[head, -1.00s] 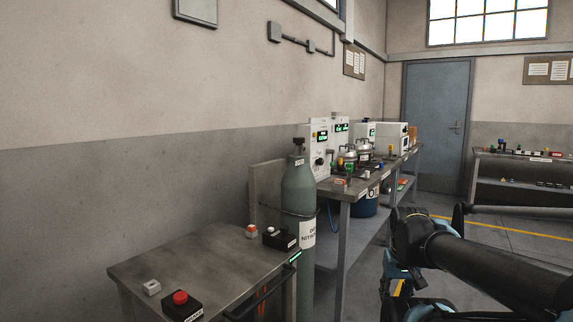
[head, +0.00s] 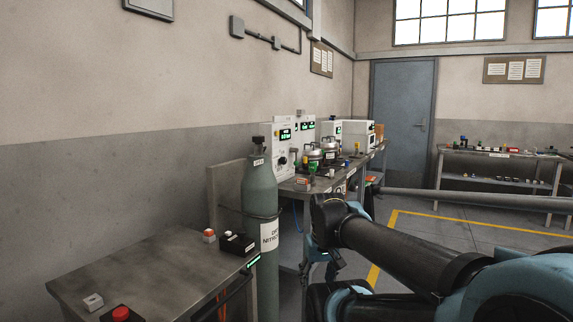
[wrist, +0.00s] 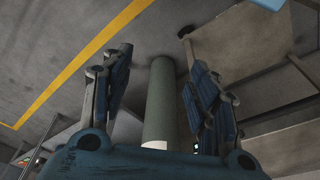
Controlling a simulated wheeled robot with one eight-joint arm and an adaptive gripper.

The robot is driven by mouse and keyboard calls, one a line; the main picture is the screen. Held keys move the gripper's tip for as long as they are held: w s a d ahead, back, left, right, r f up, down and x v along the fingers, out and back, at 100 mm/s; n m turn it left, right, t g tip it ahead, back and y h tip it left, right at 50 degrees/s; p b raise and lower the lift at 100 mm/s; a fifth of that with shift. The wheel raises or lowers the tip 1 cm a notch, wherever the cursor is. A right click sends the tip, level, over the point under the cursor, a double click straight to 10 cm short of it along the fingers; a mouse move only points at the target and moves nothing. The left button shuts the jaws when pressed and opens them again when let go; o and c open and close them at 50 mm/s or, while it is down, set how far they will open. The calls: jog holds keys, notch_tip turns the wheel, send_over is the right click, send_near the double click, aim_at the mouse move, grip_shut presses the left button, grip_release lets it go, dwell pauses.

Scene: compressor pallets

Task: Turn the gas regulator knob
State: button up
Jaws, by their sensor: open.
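A tall grey-green gas cylinder (head: 260,190) with a white label stands upright between two benches in the head view. A small dark knob-like top (head: 258,143) sits on its neck; its detail is too small to tell. A round dark knob (head: 282,161) also shows on a white panel behind it. My gripper (wrist: 157,65) is open in the wrist view, its blue fingers apart. The cylinder shows between the fingers in that view, beyond them, with nothing held. In the head view my arm is right of the cylinder.
A near metal bench (head: 150,270) holds a red button box (head: 121,314) and a black box (head: 237,244). The rear bench carries metal pots (head: 313,157) and instruments. Open floor with a yellow line (head: 440,219) lies to the right.

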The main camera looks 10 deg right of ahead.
jog(key=w+a+r+n+t+y, duration=0.1)
jog(key=w+r+n+y, duration=0.15)
jog(key=w+r, duration=0.55)
jog(key=w+a+r+n+t+y, duration=0.15)
jog(key=w+r+n, duration=0.25)
jog(key=w, duration=0.7)
jog(key=w+a+r+n+t+y, duration=0.1)
jog(key=w+a+r+n+y, duration=0.3)
jog(key=w, duration=0.6)
jog(key=w+d+r+n+t, duration=0.1)
jog(key=w+d+r, duration=0.2)
jog(key=w, duration=0.4)
jog(key=w+d+r+n+t, duration=0.1)
jog(key=w+d+r+t, duration=0.15)
jog(key=w, duration=0.35)
jog(key=n+t, duration=0.3)
jog(key=n, duration=0.1)
send_near(285, 161)
jog(key=shift+m, duration=0.25)
jog(key=x, duration=0.9)
